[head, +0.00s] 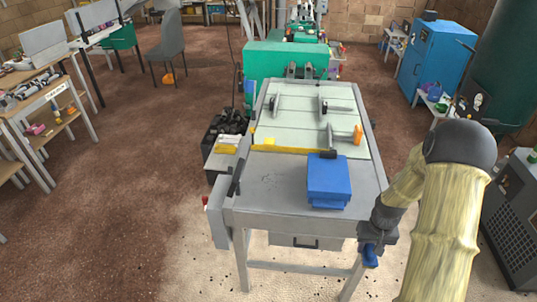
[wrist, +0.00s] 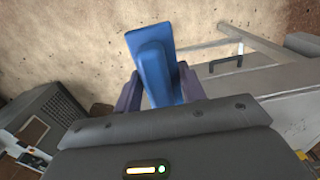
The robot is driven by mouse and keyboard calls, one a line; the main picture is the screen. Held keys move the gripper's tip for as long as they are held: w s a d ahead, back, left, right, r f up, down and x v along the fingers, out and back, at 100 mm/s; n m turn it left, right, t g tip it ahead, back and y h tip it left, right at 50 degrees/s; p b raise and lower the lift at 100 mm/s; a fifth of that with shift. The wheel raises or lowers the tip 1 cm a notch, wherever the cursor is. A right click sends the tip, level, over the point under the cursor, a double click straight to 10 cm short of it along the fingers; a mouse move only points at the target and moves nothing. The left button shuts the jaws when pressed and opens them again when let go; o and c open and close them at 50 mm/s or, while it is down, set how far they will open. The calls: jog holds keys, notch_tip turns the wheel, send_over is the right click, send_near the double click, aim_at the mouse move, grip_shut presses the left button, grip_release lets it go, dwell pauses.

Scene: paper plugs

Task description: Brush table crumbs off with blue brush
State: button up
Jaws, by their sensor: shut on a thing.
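My gripper (head: 372,246) hangs beside the front right corner of the grey table (head: 290,207), below its top. It is shut on a blue brush (head: 371,260), which points down. In the wrist view the brush (wrist: 152,60) sits between the two dark fingers of my gripper (wrist: 160,88), with the floor behind it. Its bristles cannot be made out. Faint dark marks (head: 269,180) lie on the bare grey part of the table top, left of the blue box. They may be crumbs, but are too small to tell.
A blue box (head: 328,178) stands on the table's right side. Behind it are a yellow strip (head: 290,150), a pale panel with dark clamps, and an orange piece (head: 358,133). A green machine (head: 285,62) adjoins the far end. The front left table top is mostly clear.

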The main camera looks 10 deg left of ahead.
jog(key=a+f+b, duration=0.1)
jog(key=a+f, duration=0.6)
jog(key=shift+a+f, duration=0.2)
jog(key=shift+f, duration=0.2)
jog(key=shift+w, duration=0.1)
